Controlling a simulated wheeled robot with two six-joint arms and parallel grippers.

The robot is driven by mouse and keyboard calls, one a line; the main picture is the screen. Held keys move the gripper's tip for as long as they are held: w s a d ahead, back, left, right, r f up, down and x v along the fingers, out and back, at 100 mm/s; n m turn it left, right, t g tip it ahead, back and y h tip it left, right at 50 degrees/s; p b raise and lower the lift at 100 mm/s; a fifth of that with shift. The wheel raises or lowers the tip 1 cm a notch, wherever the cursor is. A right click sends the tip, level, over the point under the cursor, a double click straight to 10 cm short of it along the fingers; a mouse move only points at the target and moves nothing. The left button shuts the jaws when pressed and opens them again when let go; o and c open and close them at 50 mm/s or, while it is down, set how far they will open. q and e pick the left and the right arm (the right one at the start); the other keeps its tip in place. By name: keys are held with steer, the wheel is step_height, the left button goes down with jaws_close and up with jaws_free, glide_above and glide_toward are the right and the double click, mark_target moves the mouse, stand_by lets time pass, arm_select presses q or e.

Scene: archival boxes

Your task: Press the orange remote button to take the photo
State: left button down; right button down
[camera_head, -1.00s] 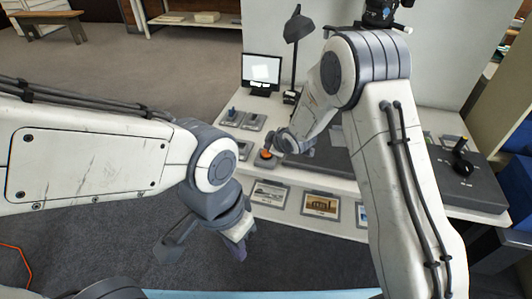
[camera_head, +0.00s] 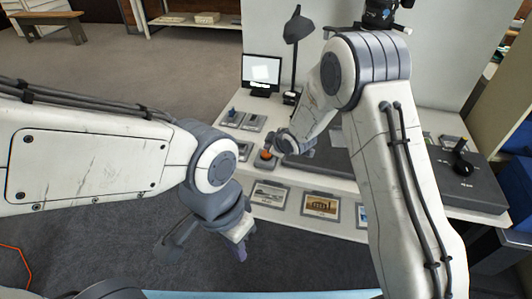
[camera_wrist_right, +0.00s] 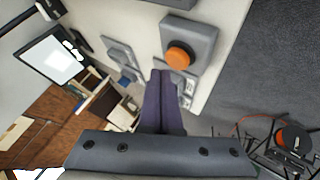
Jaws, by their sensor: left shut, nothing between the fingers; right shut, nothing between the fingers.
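The orange remote button (camera_head: 265,154) sits on a grey box near the front edge of the white desk, just left of my right gripper in the head view. In the right wrist view the orange button (camera_wrist_right: 179,56) is on its grey housing, slightly right of and beyond the fingertips. My right gripper (camera_wrist_right: 160,75) is shut and empty, with its dark fingers together and apart from the button in the picture. In the head view the right fingers are hard to make out. My left gripper (camera_head: 241,252) is shut and empty, hanging low over the dark carpet in front of the desk.
A monitor (camera_head: 262,73) and a dark desk lamp (camera_head: 297,30) stand at the back of the desk. Grey control boxes (camera_head: 231,117) are left of the button. A dark flat case (camera_head: 465,185) lies at the right. Framed pictures (camera_head: 321,206) line the desk front.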

stand_by(0.6)
steer(key=shift+f+b, duration=0.4)
steer(key=shift+f, duration=0.05)
steer(key=shift+f+b, duration=0.45)
steer(key=shift+f, duration=0.1)
stand_by(0.5)
stand_by(0.3)
steer(key=shift+r+p, duration=0.8)
steer(key=shift+r, duration=0.15)
step_height(320, 180, up, 5)
steer(key=p, duration=0.4)
steer(key=shift+r, duration=0.1)
